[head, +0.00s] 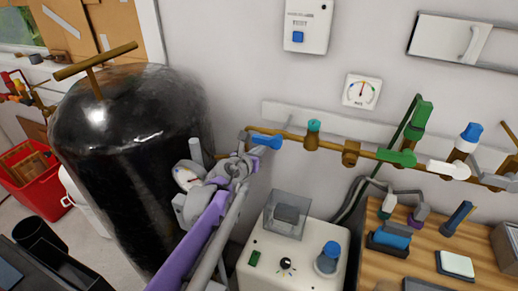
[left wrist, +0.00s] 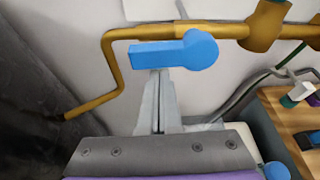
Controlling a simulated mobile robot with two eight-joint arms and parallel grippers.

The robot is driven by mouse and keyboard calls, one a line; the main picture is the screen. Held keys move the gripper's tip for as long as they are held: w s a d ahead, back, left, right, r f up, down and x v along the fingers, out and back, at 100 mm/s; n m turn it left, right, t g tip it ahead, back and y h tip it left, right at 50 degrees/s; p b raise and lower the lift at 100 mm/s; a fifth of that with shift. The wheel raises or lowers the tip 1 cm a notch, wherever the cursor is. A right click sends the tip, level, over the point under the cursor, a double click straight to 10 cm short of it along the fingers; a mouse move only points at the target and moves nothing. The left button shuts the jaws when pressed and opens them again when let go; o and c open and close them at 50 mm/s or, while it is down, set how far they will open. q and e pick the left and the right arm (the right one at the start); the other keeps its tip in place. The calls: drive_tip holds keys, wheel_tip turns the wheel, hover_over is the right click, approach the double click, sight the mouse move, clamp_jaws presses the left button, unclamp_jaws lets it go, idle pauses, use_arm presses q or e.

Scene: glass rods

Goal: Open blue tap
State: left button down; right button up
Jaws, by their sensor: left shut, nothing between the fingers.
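The blue tap (head: 268,142) is a flat lever at the left end of a brass pipe on the wall. In the left wrist view the blue tap (left wrist: 180,52) shows its round end at the right and its bar pointing left, roughly along the pipe. My left gripper (head: 246,146) is near the tap's left side in the head view. In the left wrist view the left gripper (left wrist: 159,76) is shut and empty, its fingertips just below the bar; I cannot tell whether they touch it. My right gripper is not in view.
The brass pipe (left wrist: 110,70) bends down at its left end. Green (head: 397,157) and white (head: 448,170) levers sit further right. A large black tank (head: 125,150) stands left of my arm. A white machine (head: 300,262) and a wooden bench (head: 440,240) are below.

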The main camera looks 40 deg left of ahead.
sight(258, 140)
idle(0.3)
use_arm(q)
drive_tip(key=shift+a+r, duration=0.25)
drive_tip(key=shift+r, duration=0.45)
drive_tip(key=shift+w+r, duration=0.1)
drive_tip(key=shift+r, duration=0.05)
drive_tip(key=shift+a+r+p, duration=0.1)
drive_tip(key=shift+r+p, duration=0.1)
drive_tip(key=shift+p, duration=0.15)
drive_tip(key=shift+w+a+r+p, duration=0.2)
drive_tip(key=shift+r+p, duration=0.1)
drive_tip(key=shift+r, duration=0.1)
wheel_tip(258, 140, down, 6)
drive_tip(key=s+d+b, duration=0.1)
drive_tip(key=s+b, duration=0.1)
drive_tip(key=b, duration=0.3)
drive_tip(key=p+v, duration=0.3)
drive_tip(key=v, duration=1.5)
drive_tip(key=shift+s+d+r+h, duration=0.2)
drive_tip(key=shift+d+r+h, duration=0.1)
drive_tip(key=shift+d+r, duration=0.05)
